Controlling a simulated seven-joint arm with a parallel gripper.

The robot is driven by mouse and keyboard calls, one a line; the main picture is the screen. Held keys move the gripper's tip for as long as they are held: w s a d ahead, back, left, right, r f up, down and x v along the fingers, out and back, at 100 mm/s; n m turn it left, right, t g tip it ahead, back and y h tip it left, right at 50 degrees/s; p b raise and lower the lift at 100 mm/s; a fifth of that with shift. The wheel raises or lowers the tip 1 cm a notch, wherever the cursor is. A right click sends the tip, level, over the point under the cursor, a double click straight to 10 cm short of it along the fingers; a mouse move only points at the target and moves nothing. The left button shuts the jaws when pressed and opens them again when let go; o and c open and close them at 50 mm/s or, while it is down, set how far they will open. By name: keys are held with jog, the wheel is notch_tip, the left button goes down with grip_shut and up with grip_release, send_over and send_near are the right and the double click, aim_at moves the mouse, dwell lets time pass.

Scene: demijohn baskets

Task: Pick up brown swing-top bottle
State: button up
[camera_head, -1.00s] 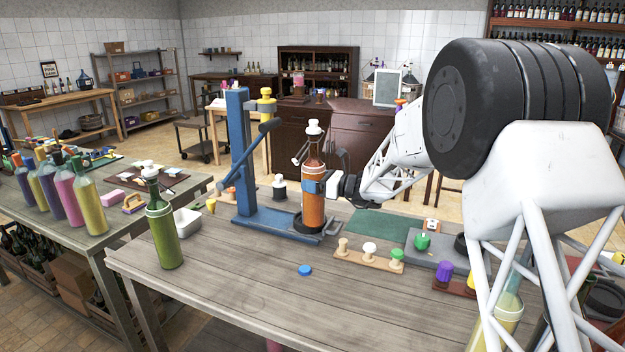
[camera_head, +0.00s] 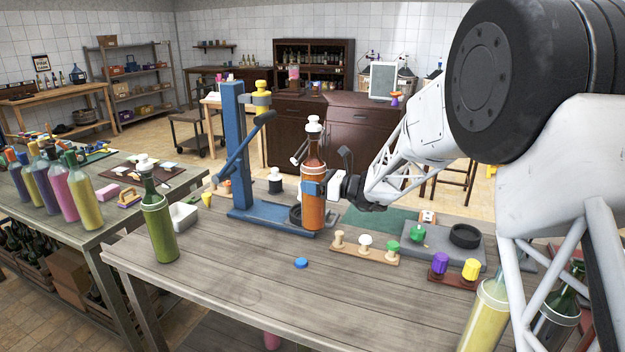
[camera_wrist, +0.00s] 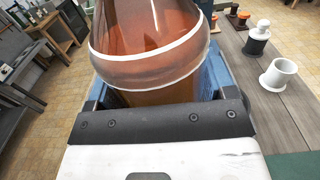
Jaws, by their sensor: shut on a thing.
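The brown swing-top bottle (camera_head: 313,208) is upright, with orange-brown glass, a pale band, a white stopper and a wire clasp at its neck. My gripper (camera_head: 316,189) is shut around its body from the right. The bottle's base is in front of and to the right of the black ring (camera_head: 296,215) on the blue press's foot; I cannot tell how far above the surface it is. In the wrist view the bottle (camera_wrist: 150,65) fills the upper middle, close against my gripper's dark front bar, and its base is hidden.
The blue press (camera_head: 234,150) stands just left, its lever near the bottle. A stopper board (camera_head: 365,256), a grey board (camera_head: 440,250) and a blue cap (camera_head: 301,263) lie nearby. A green bottle (camera_head: 159,230) stands at the left table edge. The front middle is clear.

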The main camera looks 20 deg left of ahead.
jog(key=shift+s+d+r, duration=0.15)
jog(key=shift+s+d, duration=0.2)
jog(key=shift+s, duration=0.2)
jog(key=shift+s+d+r, duration=0.15)
jog(key=shift+s+d, duration=0.2)
jog(key=shift+s, duration=0.15)
jog(key=shift+s+d, duration=0.1)
jog(key=shift+s, duration=0.05)
